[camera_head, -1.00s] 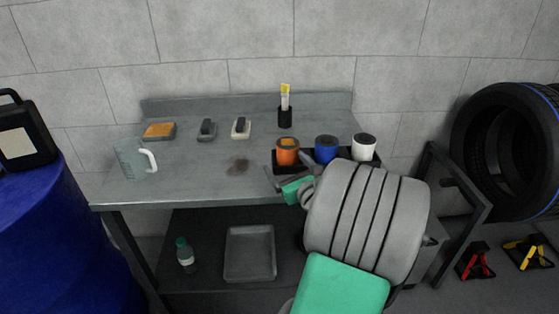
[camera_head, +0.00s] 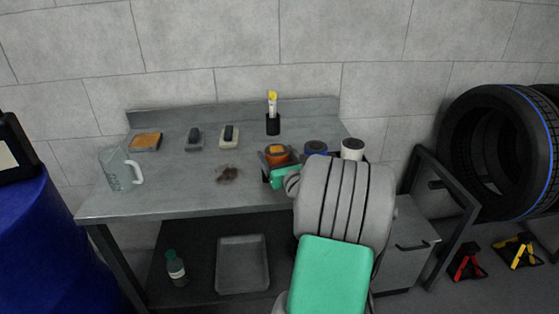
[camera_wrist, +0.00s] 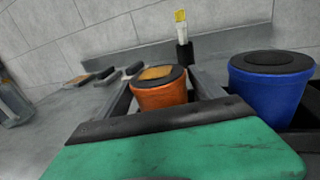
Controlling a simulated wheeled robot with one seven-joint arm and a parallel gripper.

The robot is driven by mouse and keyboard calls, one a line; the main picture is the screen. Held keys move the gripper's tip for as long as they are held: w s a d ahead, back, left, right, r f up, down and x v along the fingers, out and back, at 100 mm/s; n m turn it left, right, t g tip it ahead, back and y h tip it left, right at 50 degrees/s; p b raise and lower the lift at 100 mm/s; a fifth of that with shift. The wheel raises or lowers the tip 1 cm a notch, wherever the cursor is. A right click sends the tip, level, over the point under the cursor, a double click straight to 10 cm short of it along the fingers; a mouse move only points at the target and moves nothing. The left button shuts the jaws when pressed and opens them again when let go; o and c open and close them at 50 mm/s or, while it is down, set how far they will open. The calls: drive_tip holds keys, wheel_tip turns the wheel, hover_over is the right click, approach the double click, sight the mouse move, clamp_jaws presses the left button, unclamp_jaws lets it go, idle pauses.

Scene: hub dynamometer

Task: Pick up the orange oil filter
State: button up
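The orange oil filter (camera_head: 277,154) stands upright on the workbench, in a dark tray near the front right. It has a dark top with an orange-yellow patch. In the wrist view the orange filter (camera_wrist: 160,95) stands between the two grey fingers of my gripper (camera_wrist: 165,88). The fingers are spread, one to each side; I cannot tell whether either touches it. In the head view my gripper (camera_head: 279,160) is at the filter, and my arm hides part of the tray.
A blue filter (camera_head: 315,148) and a white filter (camera_head: 352,149) stand just right of the orange one. A black holder (camera_head: 273,125) with a yellow-topped item is behind. A clear jug (camera_head: 118,170) and a dark stain (camera_head: 229,174) are left. The bench's middle is mostly clear.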

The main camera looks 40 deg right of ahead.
drive_tip(key=c, duration=1.3)
drive_tip(key=shift+c, duration=0.8)
drive_tip(key=shift+r, duration=0.15)
